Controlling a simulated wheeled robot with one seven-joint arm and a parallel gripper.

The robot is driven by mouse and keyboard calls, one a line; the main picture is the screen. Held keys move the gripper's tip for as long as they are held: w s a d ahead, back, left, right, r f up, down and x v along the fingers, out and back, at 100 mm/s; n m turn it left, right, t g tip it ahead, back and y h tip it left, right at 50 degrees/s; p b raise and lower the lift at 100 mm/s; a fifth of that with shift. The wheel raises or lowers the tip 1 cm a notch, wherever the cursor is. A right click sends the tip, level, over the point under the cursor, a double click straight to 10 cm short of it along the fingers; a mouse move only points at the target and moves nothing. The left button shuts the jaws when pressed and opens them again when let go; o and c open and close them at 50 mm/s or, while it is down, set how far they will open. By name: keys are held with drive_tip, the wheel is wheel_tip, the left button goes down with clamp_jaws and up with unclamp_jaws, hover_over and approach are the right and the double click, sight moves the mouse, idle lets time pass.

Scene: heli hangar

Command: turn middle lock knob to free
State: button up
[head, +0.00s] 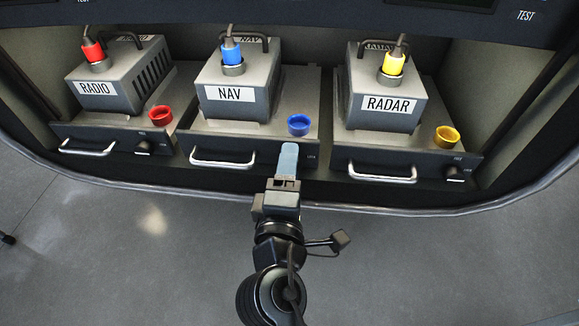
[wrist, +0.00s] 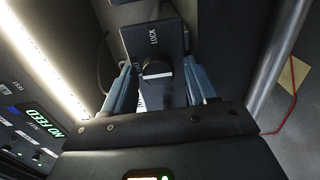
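The middle drawer (head: 222,145) carries the grey NAV box. Its lock knob is hidden behind my gripper (head: 289,150) in the head view. In the wrist view the dark round knob (wrist: 157,69) shows on a dark panel with LOCK printed beside it. My gripper (wrist: 158,90) points at the knob, with one blue-grey finger on each side and visible gaps between fingers and knob. It looks open. The knob's exact angle is hard to tell.
The NAV box (head: 236,91) has a blue plug (head: 232,54), and a blue cap (head: 299,125) sits on the drawer. The RADIO box (head: 115,80) and RADAR box (head: 384,94) stand on drawers either side. Drawer handles (head: 222,162) stick out in front.

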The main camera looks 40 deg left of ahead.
drive_tip(key=b+v, duration=0.1)
drive_tip(key=v, duration=0.7)
drive_tip(key=shift+w, duration=0.1)
idle(0.6)
